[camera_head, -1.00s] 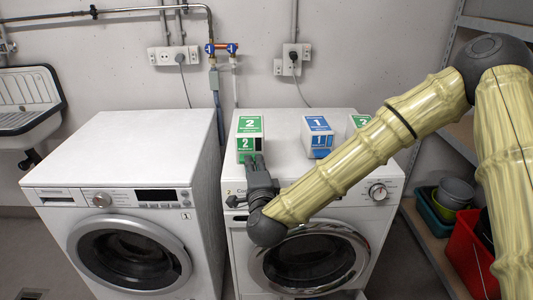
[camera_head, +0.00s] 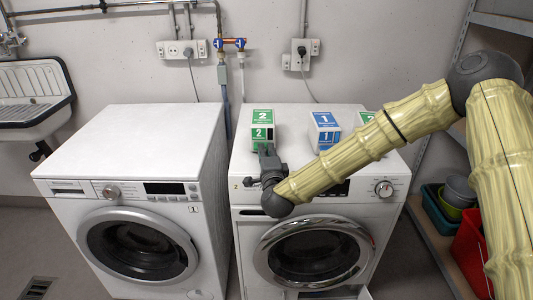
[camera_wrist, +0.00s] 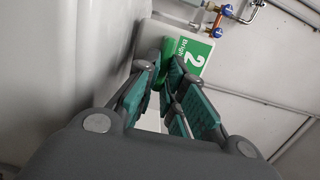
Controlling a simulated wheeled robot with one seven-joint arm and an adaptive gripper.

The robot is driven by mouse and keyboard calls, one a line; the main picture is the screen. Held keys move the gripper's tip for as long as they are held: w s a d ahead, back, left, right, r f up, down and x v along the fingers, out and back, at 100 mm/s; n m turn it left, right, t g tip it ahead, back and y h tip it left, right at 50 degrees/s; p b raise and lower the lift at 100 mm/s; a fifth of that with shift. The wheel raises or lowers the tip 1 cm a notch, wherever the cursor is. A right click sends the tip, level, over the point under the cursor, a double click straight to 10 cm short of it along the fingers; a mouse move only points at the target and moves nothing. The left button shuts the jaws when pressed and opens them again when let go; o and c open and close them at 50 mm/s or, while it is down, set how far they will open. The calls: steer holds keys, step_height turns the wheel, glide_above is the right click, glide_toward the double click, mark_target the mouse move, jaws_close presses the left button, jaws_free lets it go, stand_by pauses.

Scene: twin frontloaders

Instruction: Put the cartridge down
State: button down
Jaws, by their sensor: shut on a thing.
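A green-and-white cartridge marked 2 (camera_head: 262,124) is at the back left of the right washer's top (camera_head: 290,160). My gripper (camera_head: 267,153) reaches it from the front and is shut on its lower part. In the wrist view, the fingers (camera_wrist: 167,92) close around the cartridge, whose green label (camera_wrist: 193,58) shows beyond them. The cartridge looks upright in the head view. Its base is hidden by the gripper, so I cannot tell whether it touches the washer top.
A blue-and-white cartridge marked 1 (camera_head: 324,128) stands to the right. Another green cartridge (camera_head: 367,116) is partly behind my arm. The left washer's top (camera_head: 140,140) is clear. Pipes and valves (camera_head: 229,43) run along the wall behind. A shelf with tubs (camera_head: 455,195) is at right.

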steer(key=shift+f, duration=0.2)
steer(key=c, duration=1.8)
jaws_free()
steer(key=shift+f, duration=0.15)
steer(key=s, duration=0.4)
steer(key=s+d, duration=0.1)
steer(key=s, duration=0.3)
steer(key=s+b, duration=0.1)
steer(key=s, duration=0.3)
steer(key=shift+d, duration=0.3)
